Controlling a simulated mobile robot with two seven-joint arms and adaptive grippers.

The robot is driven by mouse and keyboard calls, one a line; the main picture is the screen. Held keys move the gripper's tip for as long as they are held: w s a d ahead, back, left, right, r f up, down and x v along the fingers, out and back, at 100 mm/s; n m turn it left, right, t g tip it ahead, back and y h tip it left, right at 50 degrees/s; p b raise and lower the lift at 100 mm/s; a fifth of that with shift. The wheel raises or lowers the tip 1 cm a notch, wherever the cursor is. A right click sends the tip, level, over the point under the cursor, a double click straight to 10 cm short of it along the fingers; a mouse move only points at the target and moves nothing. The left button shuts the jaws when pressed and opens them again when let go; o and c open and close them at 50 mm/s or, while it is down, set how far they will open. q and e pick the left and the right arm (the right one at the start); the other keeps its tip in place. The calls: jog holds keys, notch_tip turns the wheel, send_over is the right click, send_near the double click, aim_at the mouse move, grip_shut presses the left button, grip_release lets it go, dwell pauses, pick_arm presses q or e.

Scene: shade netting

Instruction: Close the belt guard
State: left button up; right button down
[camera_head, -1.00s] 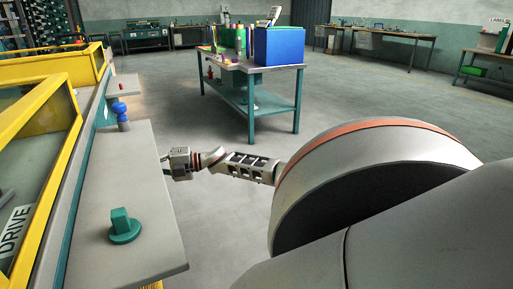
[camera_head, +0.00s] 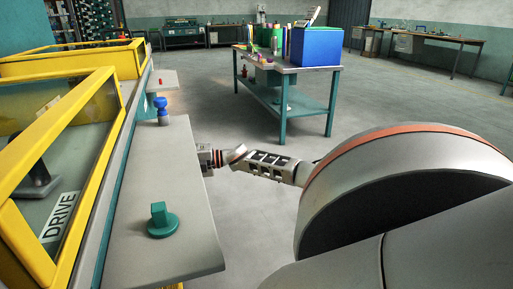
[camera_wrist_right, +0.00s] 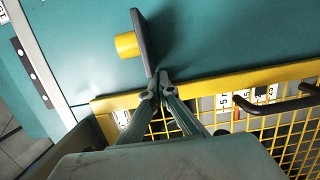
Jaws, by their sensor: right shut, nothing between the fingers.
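The belt guard appears in the right wrist view as a yellow-framed mesh panel (camera_wrist_right: 230,84), with white labels visible through its mesh. My right gripper (camera_wrist_right: 160,78) is shut and empty. Its fingertips overlap the guard's top rim in the picture, beside the lower end of a dark upright plate (camera_wrist_right: 143,42) with a yellow cylinder (camera_wrist_right: 127,45) on it. I cannot tell whether the fingertips touch the rim or the plate. In the head view my right arm comes in from the right and its gripper is hidden behind the grey shelf's edge. My left gripper is not in view.
The grey shelf (camera_head: 150,240) carries a green knob (camera_head: 162,220) and a blue knob (camera_head: 161,104). Yellow-framed windowed covers (camera_head: 65,115) and a DRIVE label (camera_head: 60,214) are at left. Black bars (camera_wrist_right: 270,108) stand at the mesh. A bench (camera_head: 284,67) stands beyond open floor.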

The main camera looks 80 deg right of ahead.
jog(key=shift+s+a+f, duration=0.1)
jog(key=shift+a, duration=0.25)
